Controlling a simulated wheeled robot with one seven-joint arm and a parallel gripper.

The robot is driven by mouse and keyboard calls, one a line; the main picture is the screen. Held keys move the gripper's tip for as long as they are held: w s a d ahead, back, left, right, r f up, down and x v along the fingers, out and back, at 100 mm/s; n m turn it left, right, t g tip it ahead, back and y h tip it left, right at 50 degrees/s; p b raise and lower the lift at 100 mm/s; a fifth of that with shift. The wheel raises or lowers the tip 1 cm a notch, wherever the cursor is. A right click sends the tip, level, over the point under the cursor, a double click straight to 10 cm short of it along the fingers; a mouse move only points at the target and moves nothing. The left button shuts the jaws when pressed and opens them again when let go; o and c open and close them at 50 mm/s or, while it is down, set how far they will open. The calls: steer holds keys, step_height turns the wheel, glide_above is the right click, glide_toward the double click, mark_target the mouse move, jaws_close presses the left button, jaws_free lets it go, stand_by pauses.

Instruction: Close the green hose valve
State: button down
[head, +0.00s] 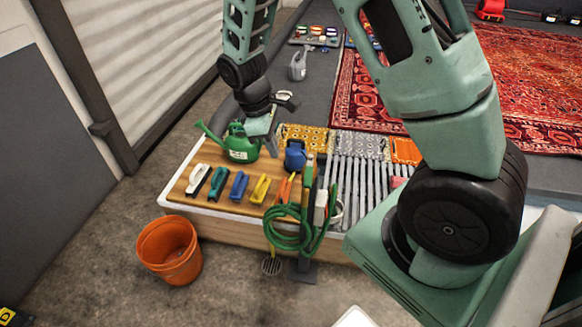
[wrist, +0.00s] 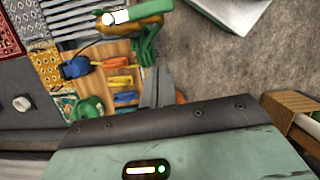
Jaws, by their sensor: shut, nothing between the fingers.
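A green hose (head: 290,240) hangs in coils on a dark post at the front edge of the bench. A slim upright green piece (head: 308,172) stands at the top of the post; I cannot make out a valve handle or its position.
The wooden bench top (head: 222,205) holds several brushes, a green watering can (head: 240,146) and a blue container (head: 295,155). Slatted grey strips (head: 350,175) lie to the right. An orange bucket (head: 170,250) stands on the floor at left. The floor before the bench is mostly open.

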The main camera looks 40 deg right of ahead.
mark_target(309, 171)
steer(key=s+d+f, duration=0.4)
steer(key=f, duration=0.3)
steer(key=shift+s+p, duration=0.15)
steer(key=shift+p, duration=0.3)
steer(key=shift+s, duration=0.15)
